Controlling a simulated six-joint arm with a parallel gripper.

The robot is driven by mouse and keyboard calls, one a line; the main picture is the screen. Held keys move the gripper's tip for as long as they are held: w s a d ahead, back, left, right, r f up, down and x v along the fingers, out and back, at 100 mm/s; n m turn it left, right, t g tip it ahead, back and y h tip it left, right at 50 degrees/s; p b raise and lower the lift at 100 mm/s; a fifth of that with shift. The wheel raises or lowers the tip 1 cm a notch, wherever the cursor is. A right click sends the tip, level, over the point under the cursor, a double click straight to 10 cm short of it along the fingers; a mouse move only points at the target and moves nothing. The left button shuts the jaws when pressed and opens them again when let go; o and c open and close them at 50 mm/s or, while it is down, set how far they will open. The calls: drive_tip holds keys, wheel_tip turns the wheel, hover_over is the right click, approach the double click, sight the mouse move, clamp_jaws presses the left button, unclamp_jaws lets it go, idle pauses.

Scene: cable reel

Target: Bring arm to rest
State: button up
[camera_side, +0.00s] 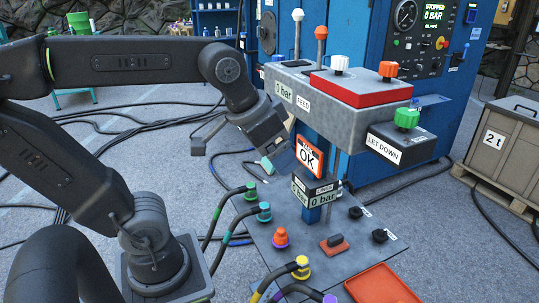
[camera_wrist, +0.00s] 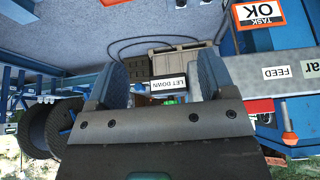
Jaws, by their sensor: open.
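My gripper (camera_side: 284,160) hangs in front of the left part of the grey control stand (camera_side: 352,93), beside the orange-framed TASK OK sign (camera_side: 309,158). In the wrist view, which is upside down, my gripper (camera_wrist: 160,78) has its two dark fingers well apart. Nothing is held between them; the LET DOWN label (camera_wrist: 168,85) shows in the gap, beyond the fingers. In the side view the fingertips are dark and partly hard to make out.
The stand carries knobs and levers, including a green knob (camera_side: 406,117) and a red block (camera_side: 361,87). Hoses with coloured couplings (camera_side: 264,211) and an orange tray (camera_side: 382,286) lie below. A blue cabinet (camera_side: 430,100) stands behind. A crate (camera_side: 504,147) is at right.

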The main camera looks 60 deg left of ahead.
drive_tip(key=shift+s+f, duration=0.4)
drive_tip(key=shift+f, duration=0.1)
drive_tip(key=shift+s+f, duration=0.7)
drive_tip(key=shift+f, duration=0.2)
drive_tip(key=shift+s+f, duration=0.7)
drive_tip(key=shift+f, duration=0.2)
